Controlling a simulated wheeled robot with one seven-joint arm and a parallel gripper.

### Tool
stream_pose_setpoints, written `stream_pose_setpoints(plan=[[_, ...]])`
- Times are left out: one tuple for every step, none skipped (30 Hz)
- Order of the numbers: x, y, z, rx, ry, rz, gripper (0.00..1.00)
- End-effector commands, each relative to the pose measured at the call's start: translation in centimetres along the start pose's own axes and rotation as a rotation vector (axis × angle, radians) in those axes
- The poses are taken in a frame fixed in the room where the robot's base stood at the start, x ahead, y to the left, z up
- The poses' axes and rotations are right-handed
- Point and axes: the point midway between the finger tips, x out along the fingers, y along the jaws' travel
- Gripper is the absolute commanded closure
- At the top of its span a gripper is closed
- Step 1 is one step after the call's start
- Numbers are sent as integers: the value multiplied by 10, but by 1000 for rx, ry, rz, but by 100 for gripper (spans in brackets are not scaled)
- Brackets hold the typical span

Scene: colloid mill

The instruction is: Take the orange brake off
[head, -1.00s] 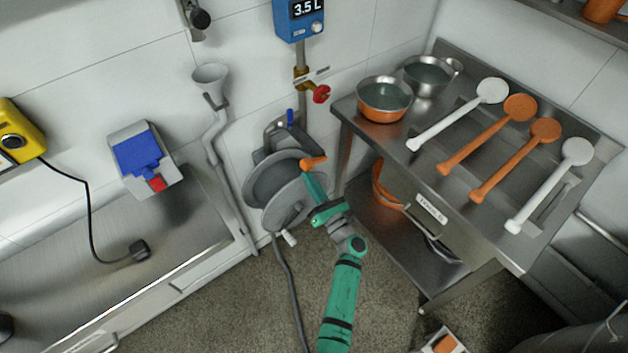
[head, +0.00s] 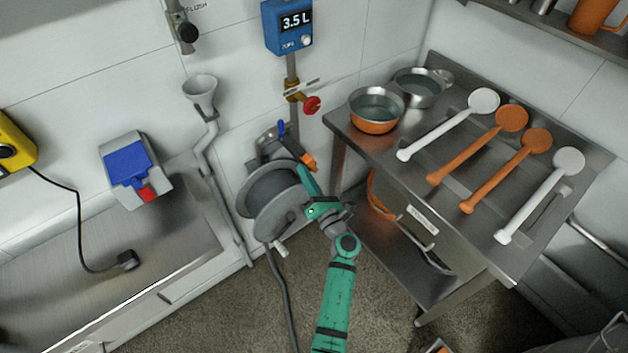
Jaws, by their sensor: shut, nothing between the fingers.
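The orange brake (head: 308,161) is a short lever at the upper right edge of the grey hose reel (head: 262,192) on the wall. It is tilted, sloping from upper left to lower right. My gripper (head: 303,173), at the end of my green arm, is shut and empty. Its tip is right under the brake, close to or touching it; I cannot tell which. My gripper hides part of the reel's right side.
A blue lever (head: 281,128) stands just above the reel. A red valve handle (head: 312,105) is on the pipe above. A steel table (head: 400,172) with bowls and ladles stands to the right. A steel sink counter (head: 190,235) is at left.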

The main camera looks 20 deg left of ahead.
Motion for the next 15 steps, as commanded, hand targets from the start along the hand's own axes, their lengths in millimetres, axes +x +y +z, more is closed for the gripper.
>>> stream_pose_setpoints(plan=[[2,1,3,0,1,3,100],[3,2,5,1,2,4,100],[4,1,7,1,3,4,100],[5,1,9,0,3,4,100],[5,1,11,0,4,4,100],[6,0,14,0,4,4,100],[7,0,16,0,4,5,100],[7,0,18,0,4,5,100],[8,-1,20,0,5,6,100],[8,-1,21,0,5,6,100],[9,-2,22,1,5,6,100],[9,-2,24,1,5,6,100],[10,-3,26,1,5,5,100],[10,-3,27,1,5,5,100],[10,-4,28,1,5,5,100]])
